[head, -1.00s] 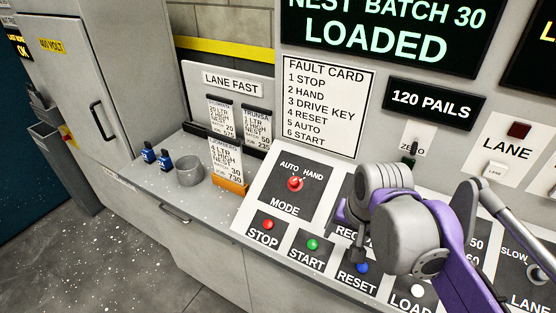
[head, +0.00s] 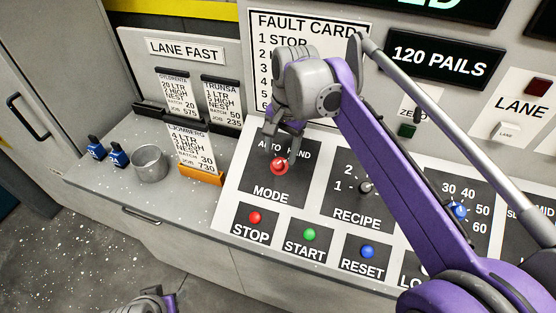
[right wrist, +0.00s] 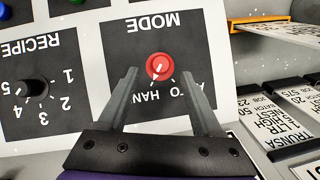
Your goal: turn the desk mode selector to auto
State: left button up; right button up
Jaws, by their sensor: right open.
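The desk mode selector (head: 279,166) is a red round knob on a dark MODE plate, with AUTO printed at left and HAND at right in the head view. In the right wrist view the picture is upside down; the knob (right wrist: 160,64) shows a white mark that points toward the HAND side. My right gripper (head: 282,147) is open above the knob. In the right wrist view its fingers (right wrist: 159,76) stand to either side of the knob, apart from it. Part of my left arm shows at the bottom edge; its fingers are out of sight.
Red STOP (head: 254,217), green START (head: 309,235) and blue RESET (head: 367,251) buttons sit below the selector. The black RECIPE knob (head: 365,187) is to its right. Card holders, a grey cup (head: 150,163) and two blue stamps stand at left.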

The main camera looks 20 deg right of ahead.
aim_at(278, 162)
jog(key=shift+w+a+f, duration=0.1)
jog(key=shift+w+f, duration=0.05)
jog(key=shift+f, duration=1)
jog(key=shift+w+a+f, duration=0.1)
jog(key=shift+f, duration=1)
jog(key=shift+c, duration=0.2)
grip_shut()
